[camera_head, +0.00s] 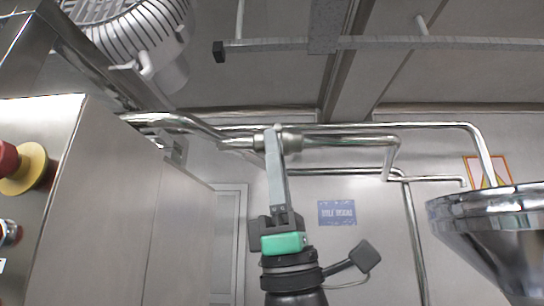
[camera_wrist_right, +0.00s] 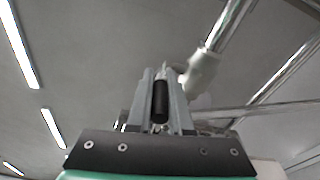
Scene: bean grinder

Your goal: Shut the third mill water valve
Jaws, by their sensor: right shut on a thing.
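A steel pipe valve (camera_head: 291,140), a thicker collar on the horizontal pipe, is in the middle of the head view. My right gripper (camera_head: 274,137) reaches up from below, with its fingertips at the left end of the valve. In the right wrist view my right gripper (camera_wrist_right: 160,88) is shut on a black valve handle (camera_wrist_right: 159,102), which stands between the two grey fingers. The pale valve body (camera_wrist_right: 203,66) is just beyond, up and to the right. No number on the valve is readable. My left gripper is not in view.
A steel cabinet (camera_head: 120,200) with a red and yellow button (camera_head: 28,168) fills the left. A steel funnel (camera_head: 495,225) is at the right. Steel pipes (camera_head: 440,126) run along the wall, with a blue sign (camera_head: 337,212) below. A ribbed motor (camera_head: 135,35) is at the upper left.

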